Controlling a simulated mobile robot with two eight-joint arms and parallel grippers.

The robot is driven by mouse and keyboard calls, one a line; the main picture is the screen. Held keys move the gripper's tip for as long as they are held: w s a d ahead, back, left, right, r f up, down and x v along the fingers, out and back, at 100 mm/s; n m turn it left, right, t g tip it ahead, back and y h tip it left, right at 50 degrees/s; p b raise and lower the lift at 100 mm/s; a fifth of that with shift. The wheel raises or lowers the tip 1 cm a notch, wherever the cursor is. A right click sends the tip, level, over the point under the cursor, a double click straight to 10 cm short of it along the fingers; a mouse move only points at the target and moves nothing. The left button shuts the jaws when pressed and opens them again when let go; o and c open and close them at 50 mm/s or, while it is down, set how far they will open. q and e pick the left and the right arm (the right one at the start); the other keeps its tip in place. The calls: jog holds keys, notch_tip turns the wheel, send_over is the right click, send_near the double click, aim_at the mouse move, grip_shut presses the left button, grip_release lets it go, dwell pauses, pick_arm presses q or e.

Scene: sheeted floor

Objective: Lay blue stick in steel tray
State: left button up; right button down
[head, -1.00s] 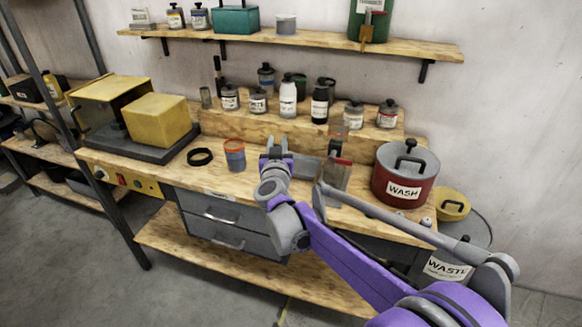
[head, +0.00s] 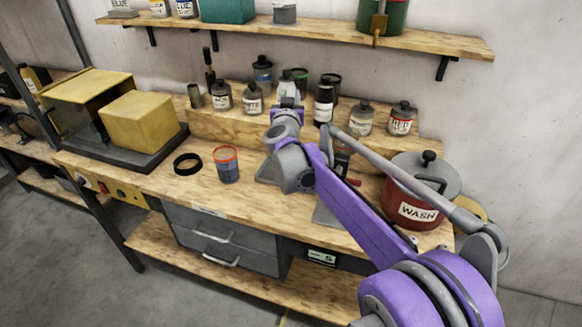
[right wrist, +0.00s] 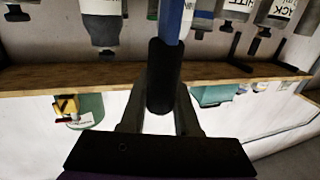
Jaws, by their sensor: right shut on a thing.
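My right gripper (head: 288,103) is raised in front of the bottle row at the back of the bench. In the right wrist view the right gripper (right wrist: 163,105) is shut on the black grip of the blue stick (right wrist: 172,22), whose blue shaft runs out of the top of the picture. In the head view the stick cannot be made out. A grey metal edge, likely the steel tray (head: 267,172), shows on the bench beside my right wrist, which hides most of it. My left gripper is not in view.
A red WASH pot (head: 413,210) stands at the right of the bench. A blue jar with orange rim (head: 227,165) and a black ring (head: 188,163) lie left of my arm. Bottles line the riser (head: 225,122); a shelf (head: 300,36) hangs above.

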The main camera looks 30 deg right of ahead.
notch_tip(320, 180, down, 10)
jog(key=shift+r, duration=0.15)
dwell(0.4)
jog(key=shift+w, duration=0.1)
jog(key=c, duration=0.6)
grip_release()
jog(key=shift+b, duration=0.3)
jog(key=shift+c, duration=0.2)
